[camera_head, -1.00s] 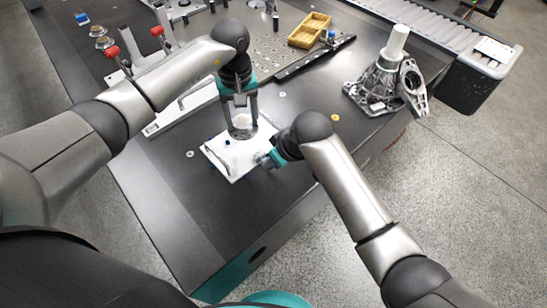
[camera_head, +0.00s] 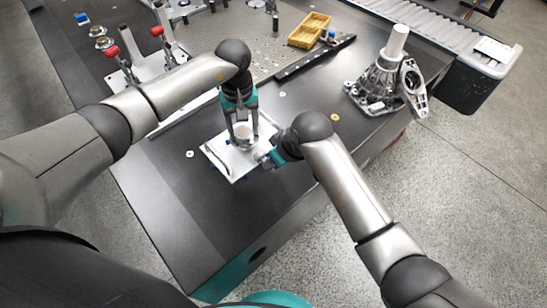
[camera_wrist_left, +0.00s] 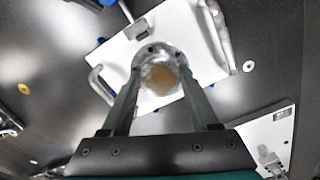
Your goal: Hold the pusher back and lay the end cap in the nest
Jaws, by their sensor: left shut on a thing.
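My left gripper (camera_head: 242,141) is shut on the end cap (camera_head: 243,131), a round metal piece with a tan centre. The cap also shows between the fingers in the left wrist view (camera_wrist_left: 160,74). It is over the white nest plate (camera_head: 217,157), which shows behind it in the left wrist view (camera_wrist_left: 119,52). The cap hides the plate's middle, so I cannot tell whether they touch. My right gripper (camera_head: 269,158) is at the plate's right edge, where the pusher would be. Its fingertips and the pusher are too small and hidden to make out.
A metal housing with a white post (camera_head: 385,80) stands at the right of the dark bench. A yellow tray (camera_head: 309,30) lies at the back. Red-knobbed clamps (camera_head: 112,51) stand at the back left. The bench in front of the plate is clear.

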